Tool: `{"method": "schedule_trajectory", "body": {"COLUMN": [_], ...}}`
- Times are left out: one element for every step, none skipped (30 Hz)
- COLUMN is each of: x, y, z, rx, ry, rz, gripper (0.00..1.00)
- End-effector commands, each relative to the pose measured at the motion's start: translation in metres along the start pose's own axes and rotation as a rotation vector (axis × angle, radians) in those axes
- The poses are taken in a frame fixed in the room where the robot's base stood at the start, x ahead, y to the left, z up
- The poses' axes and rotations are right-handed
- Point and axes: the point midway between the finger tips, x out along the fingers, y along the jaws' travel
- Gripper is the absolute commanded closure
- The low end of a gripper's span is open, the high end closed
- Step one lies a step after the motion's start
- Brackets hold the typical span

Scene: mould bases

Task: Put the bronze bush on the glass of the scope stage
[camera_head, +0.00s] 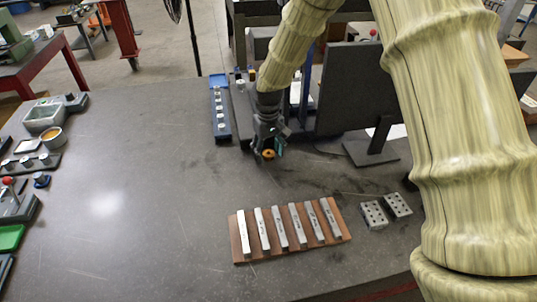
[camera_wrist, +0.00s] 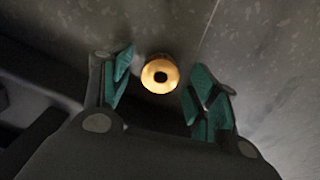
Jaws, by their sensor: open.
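The bronze bush (camera_head: 268,154) is a small ring with a dark hole, at the tips of my gripper (camera_head: 268,146) in the head view. In the wrist view the bush (camera_wrist: 160,64) lies between and slightly beyond the green finger pads of my gripper (camera_wrist: 160,84). The fingers stand apart, with a visible gap on each side of the bush. I cannot tell whether it rests on the table. The scope seems to be the dark machine with a blue column (camera_head: 306,88) behind my arm. Its stage glass is not clearly visible, largely hidden by my arm.
A black monitor (camera_head: 352,90) stands right of my gripper. A blue tray (camera_head: 219,112) of small parts lies left. A wooden rack (camera_head: 240,252) of metal bars and two drilled blocks (camera_head: 374,215) are in front. The table's middle left is clear.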

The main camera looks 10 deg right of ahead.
Motion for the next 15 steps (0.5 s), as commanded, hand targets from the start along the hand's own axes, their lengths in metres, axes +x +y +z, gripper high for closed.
{"method": "schedule_trajectory", "body": {"x": [0.0000,0.0000,-0.0001,-0.0001,-0.0001,-0.0002,-0.0002,-0.0002,-0.0002,-0.0002,-0.0002,-0.0002,-0.0005,-0.0005,-0.0005], "y": [0.0001,0.0001,0.0001,0.0001,0.0001,0.0001,0.0001,0.0001,0.0001,0.0001,0.0001,0.0001,0.0001,0.0001,0.0001], "z": [-0.0001,-0.0001,-0.0001,0.0000,0.0000,0.0000,0.0000,0.0000,0.0000,0.0000,0.0000,0.0000,-0.0002,-0.0002,-0.0002], "rx": [0.000,0.000,0.000,0.000,0.000,0.000,0.000,0.000,0.000,0.000,0.000,0.000,0.000,0.000,0.000], "ry": [0.000,0.000,0.000,0.000,0.000,0.000,0.000,0.000,0.000,0.000,0.000,0.000,0.001,0.001,0.001], "rz": [0.000,0.000,0.000,0.000,0.000,0.000,0.000,0.000,0.000,0.000,0.000,0.000,0.000,0.000,0.000], "gripper": [0.41,0.41,0.41,0.46,0.51,0.59,0.64,0.70,0.77,0.82,0.88,0.95,0.95,1.00,1.00]}}
